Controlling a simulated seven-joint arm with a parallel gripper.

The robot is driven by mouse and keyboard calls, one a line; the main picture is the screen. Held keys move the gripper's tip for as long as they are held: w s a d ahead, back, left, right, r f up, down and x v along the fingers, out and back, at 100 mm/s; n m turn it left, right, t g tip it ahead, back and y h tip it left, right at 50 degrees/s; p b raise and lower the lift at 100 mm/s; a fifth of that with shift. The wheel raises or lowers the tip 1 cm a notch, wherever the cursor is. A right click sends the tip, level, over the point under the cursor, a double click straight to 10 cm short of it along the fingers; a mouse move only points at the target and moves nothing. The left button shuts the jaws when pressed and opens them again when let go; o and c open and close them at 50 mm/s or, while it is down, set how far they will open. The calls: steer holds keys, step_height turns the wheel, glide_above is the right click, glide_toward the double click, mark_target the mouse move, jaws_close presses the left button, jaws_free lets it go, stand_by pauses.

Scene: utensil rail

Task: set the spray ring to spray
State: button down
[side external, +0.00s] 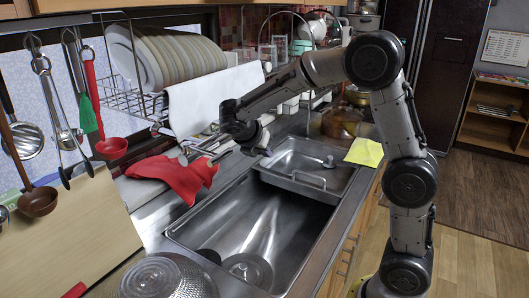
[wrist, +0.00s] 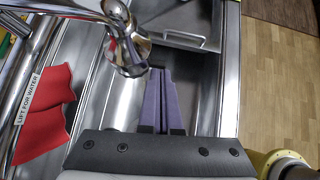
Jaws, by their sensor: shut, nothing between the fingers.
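The metal spray head (wrist: 128,45) hangs from the chrome tap (wrist: 75,8) in the wrist view, over the sink. Its wider lower end, where a ring band shows (wrist: 132,60), is close to my fingertips in the picture. The ring's setting cannot be read. My gripper (wrist: 158,69) has its two purple fingers together and empty, just right of the spray head. I cannot tell whether they touch it. In the side view, my arm's end is over the sink's back left edge, and the spray head is hard to make out there.
The steel sink (side external: 270,215) has a smaller raised basin (side external: 300,160) at its far end. A red cloth (side external: 180,175) lies on the left edge. A label reading "LIFT FOR WATER" (wrist: 28,98) is on the tap. A dish rack (side external: 140,103) and hanging utensils stand left.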

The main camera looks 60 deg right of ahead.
steer(key=shift+s+d, duration=0.1)
steer(key=shift+s+d+n+t+y, duration=0.1)
steer(key=shift+d+n+t+y, duration=0.35)
steer(key=shift+d+n+t, duration=0.6)
steer(key=shift+s+d+n+t+y, duration=0.15)
steer(key=shift+d+n+t+y, duration=0.45)
steer(key=shift+n, duration=0.95)
steer(key=shift+s+d+n+t+y, duration=0.1)
steer(key=shift+d+n+t+y, duration=0.3)
steer(key=shift+n+t, duration=0.8)
steer(key=shift+d, duration=0.2)
steer(key=shift+w+a, duration=0.1)
steer(key=shift+w, duration=0.05)
